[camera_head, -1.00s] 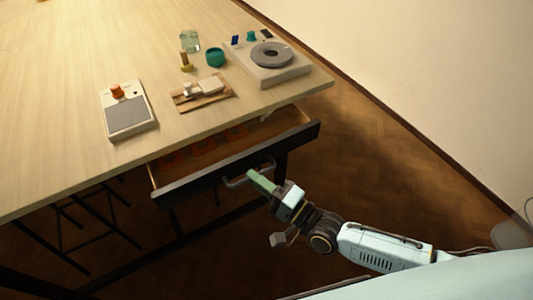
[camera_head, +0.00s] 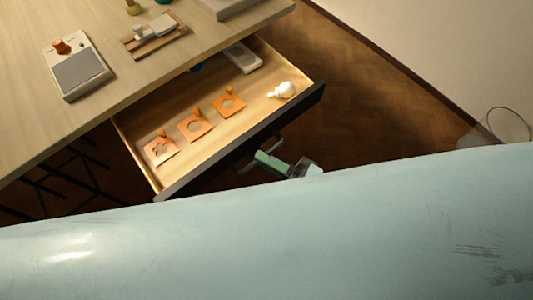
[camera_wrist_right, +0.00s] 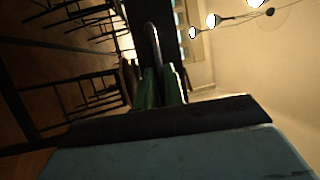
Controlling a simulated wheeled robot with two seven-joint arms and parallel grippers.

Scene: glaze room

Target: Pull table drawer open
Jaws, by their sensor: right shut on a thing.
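The table drawer (camera_head: 240,131) is pulled well out from under the wooden table (camera_head: 120,90), its pale wooden inside showing behind a dark front. My right gripper (camera_head: 266,160), with green fingers, is at the drawer front's handle (camera_head: 245,167). In the right wrist view the green fingers (camera_wrist_right: 160,88) are shut on the grey handle bar (camera_wrist_right: 152,45). My left gripper is not in view.
Several orange square pieces with knobs (camera_head: 195,125), a white bulb-shaped thing (camera_head: 282,90) and a white block (camera_head: 243,57) lie in the drawer. A scale-like device (camera_head: 77,72) and a wooden board (camera_head: 155,38) are on the tabletop. Stools (camera_head: 60,180) stand under the table.

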